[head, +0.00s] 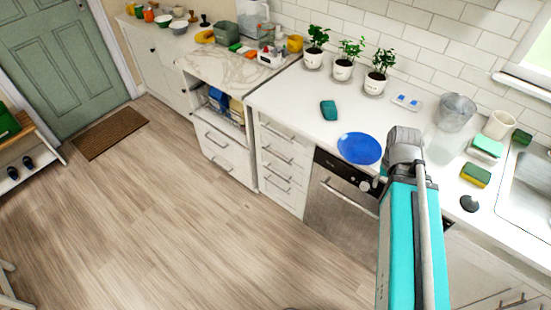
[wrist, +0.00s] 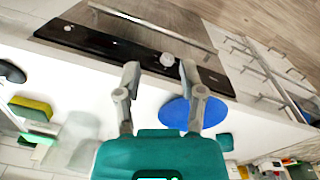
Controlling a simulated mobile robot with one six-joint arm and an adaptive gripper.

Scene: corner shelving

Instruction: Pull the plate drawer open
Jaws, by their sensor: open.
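My gripper (wrist: 160,72) is open in the wrist view, its two fingers apart with nothing between them. In the head view my arm hides the fingers. A blue plate (head: 359,148) lies on the counter left of my arm; it also shows in the wrist view (wrist: 185,113), partly behind a finger. Further left, a cabinet has two drawer fronts (head: 217,143). I cannot tell which is the plate drawer.
An open compartment (head: 222,103) above those fronts holds blue and dark items. Sponges (head: 476,175), a clear container (head: 455,112) and potted plants (head: 343,62) stand on the counter.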

